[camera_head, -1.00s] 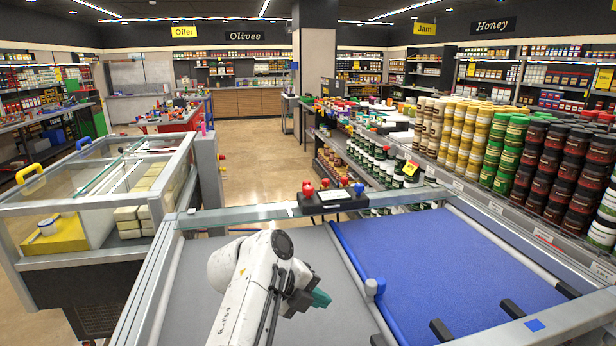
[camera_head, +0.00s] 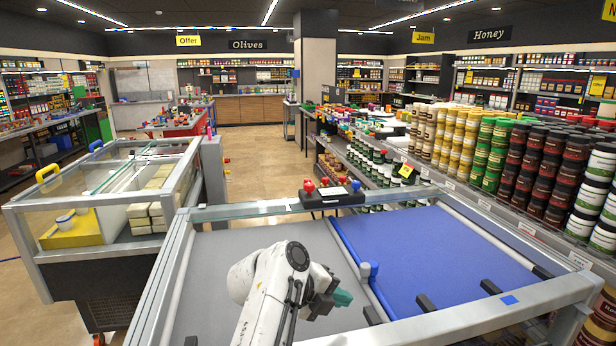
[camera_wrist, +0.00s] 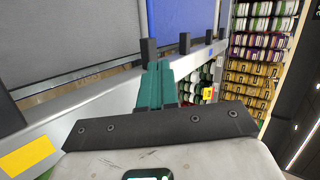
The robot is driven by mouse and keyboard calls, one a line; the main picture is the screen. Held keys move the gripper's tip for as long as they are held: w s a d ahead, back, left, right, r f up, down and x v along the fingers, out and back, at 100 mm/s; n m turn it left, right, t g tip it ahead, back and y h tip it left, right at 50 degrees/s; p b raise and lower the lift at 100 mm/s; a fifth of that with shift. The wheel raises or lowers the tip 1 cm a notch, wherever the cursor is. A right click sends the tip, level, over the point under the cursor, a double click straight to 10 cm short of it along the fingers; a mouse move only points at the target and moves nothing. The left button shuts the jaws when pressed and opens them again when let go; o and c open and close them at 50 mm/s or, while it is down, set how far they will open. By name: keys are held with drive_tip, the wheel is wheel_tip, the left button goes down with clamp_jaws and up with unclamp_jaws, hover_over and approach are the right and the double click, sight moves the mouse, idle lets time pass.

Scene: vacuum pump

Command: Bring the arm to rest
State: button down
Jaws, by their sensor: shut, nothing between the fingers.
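My white arm shows in the head view at the bottom middle, bent over the grey half of a framed machine bed (camera_head: 225,262). My gripper (camera_head: 343,298) has teal fingers and points to the right, near the divider between the grey half and the blue half (camera_head: 440,255). In the wrist view the teal fingers of my gripper (camera_wrist: 157,84) lie together, shut with nothing held. The machine's metal rail (camera_wrist: 95,115) runs behind them, with dark posts (camera_wrist: 184,43) standing by it.
A control box (camera_head: 333,196) with red and blue knobs sits on the far rail. A glass-topped display case (camera_head: 110,200) stands at left. Shelves of stacked jars (camera_head: 500,150) line the right. Open tiled floor (camera_head: 255,165) lies beyond the machine.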

drive_tip(key=w+d+r+n+t+h, duration=0.3)
drive_tip(key=d+r+n+t, duration=0.8)
drive_tip(key=d+r+t, duration=0.65)
drive_tip(key=s+a+f+n+g+y, duration=0.1)
drive_tip(key=s+f+n+g+y, duration=0.4)
drive_tip(key=s+f+n+y, duration=0.45)
drive_tip(key=s+f+n+g+y, duration=0.4)
drive_tip(key=s+f+n+y, duration=0.25)
drive_tip(key=f+n, duration=0.55)
drive_tip(key=s+d+f+g+h, duration=0.1)
drive_tip(key=s+f+g, duration=0.3)
drive_tip(key=s, duration=0.6)
drive_tip(key=s+d+f+m+g+h, duration=0.1)
drive_tip(key=s+f+g, duration=0.3)
drive_tip(key=s+f, duration=0.4)
drive_tip(key=s+d+f+m+g+h, duration=0.1)
drive_tip(key=s+f+g, duration=0.4)
drive_tip(key=s, duration=0.8)
drive_tip(key=shift+s+d+f+h, duration=0.25)
drive_tip(key=shift+d+f+h, duration=0.05)
drive_tip(key=shift+d+f, duration=0.4)
